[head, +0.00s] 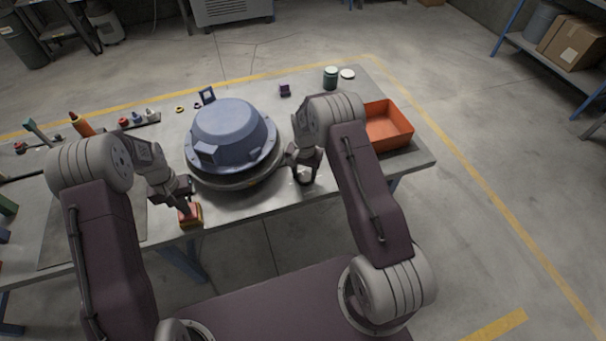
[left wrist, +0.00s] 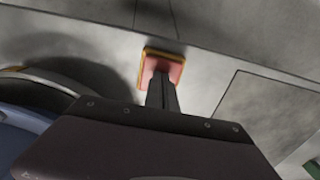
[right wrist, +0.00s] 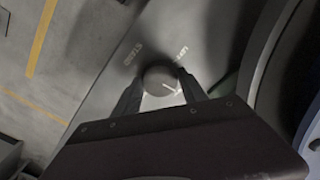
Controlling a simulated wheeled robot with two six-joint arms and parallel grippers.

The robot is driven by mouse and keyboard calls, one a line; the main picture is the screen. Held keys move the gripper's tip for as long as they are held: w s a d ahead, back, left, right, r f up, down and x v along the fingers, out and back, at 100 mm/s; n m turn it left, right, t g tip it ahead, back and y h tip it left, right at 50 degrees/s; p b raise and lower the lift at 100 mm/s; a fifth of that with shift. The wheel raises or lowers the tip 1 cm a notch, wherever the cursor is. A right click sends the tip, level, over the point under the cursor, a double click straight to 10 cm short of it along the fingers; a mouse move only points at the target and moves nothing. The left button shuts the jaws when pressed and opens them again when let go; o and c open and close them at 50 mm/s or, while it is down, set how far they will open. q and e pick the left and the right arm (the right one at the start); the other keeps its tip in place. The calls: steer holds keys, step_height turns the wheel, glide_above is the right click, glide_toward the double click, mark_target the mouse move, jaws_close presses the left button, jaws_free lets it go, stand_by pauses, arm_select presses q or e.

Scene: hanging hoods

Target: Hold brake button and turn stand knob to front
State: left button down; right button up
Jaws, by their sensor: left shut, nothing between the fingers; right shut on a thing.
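The brake button (head: 191,214) is a red pad on a yellow-edged base at the table's front edge. In the left wrist view the button (left wrist: 163,67) lies under the tips of my left gripper (left wrist: 160,82), which is shut and empty and appears to touch its top. My left gripper (head: 186,203) also shows in the head view. The stand knob (right wrist: 160,80) is round and grey with a white pointer mark. My right gripper (right wrist: 160,90) is shut on it, one finger on each side.
A blue-grey hood (head: 232,130) sits on a round stand (head: 236,182) between my grippers. An orange bin (head: 388,125) stands at the table's right end. A green jar (head: 330,78) and small parts lie along the back. White lettering marks the table beside the knob.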

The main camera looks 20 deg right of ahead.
mark_target(305, 177)
steer(key=shift+d+m, duration=0.1)
steer(key=shift+m, duration=0.6)
arm_select(q)
steer(key=shift+a+f, duration=0.1)
arm_select(e)
steer(key=o, duration=1.4)
steer(key=shift+d, duration=0.1)
steer(key=shift+c, duration=0.2)
steer(key=shift+r, duration=0.25)
step_height(305, 177, up, 12)
steer(key=shift+f, duration=0.2)
